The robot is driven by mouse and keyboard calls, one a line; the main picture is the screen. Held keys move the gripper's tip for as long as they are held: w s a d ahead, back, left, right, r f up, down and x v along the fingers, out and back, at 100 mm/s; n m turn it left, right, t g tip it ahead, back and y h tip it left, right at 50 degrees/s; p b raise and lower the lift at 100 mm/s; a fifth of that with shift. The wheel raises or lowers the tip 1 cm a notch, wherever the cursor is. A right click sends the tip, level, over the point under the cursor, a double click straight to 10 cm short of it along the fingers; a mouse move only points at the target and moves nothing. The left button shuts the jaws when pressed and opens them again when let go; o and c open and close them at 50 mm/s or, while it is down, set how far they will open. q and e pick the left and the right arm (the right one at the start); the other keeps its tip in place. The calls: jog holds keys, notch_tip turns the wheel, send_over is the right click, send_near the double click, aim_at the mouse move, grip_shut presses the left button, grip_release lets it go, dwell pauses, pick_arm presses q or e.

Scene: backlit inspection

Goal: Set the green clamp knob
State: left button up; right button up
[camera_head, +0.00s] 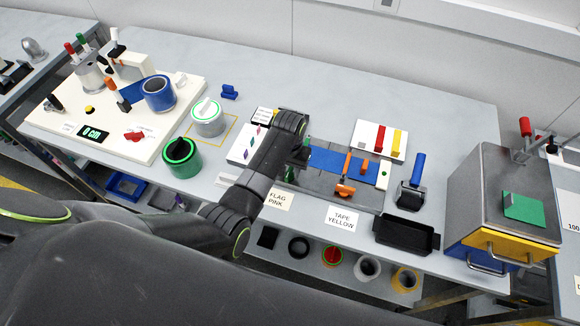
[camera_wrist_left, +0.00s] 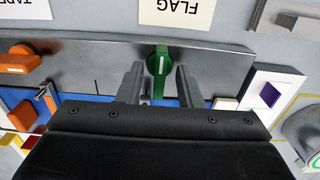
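The green clamp knob (camera_wrist_left: 159,62) shows in the left wrist view, standing on the edge of a grey plate with a white mark on its face. In the head view a small part of the knob (camera_head: 290,174) shows beside my left gripper (camera_head: 301,156); the arm hides the rest. In the left wrist view my left gripper (camera_wrist_left: 158,78) is open, with one finger on each side of the knob and a gap visible on both sides. My right gripper is in neither view.
An orange clamp knob (camera_head: 345,190) sits on the same grey plate (camera_head: 320,196), right of the green one. FLAG PINK (camera_head: 277,200) and TAPE YELLOW (camera_head: 342,218) labels lie at the front. A roller (camera_head: 410,192) and black tray (camera_head: 405,235) stand to the right.

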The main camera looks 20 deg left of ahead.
pick_arm(q)
grip_shut()
jog(key=shift+m, duration=1.2)
jog(key=m, duration=0.4)
jog(key=shift+w+m, duration=0.1)
jog(key=shift+m, duration=0.2)
jog(key=m, duration=1)
jog(key=shift+m, duration=0.4)
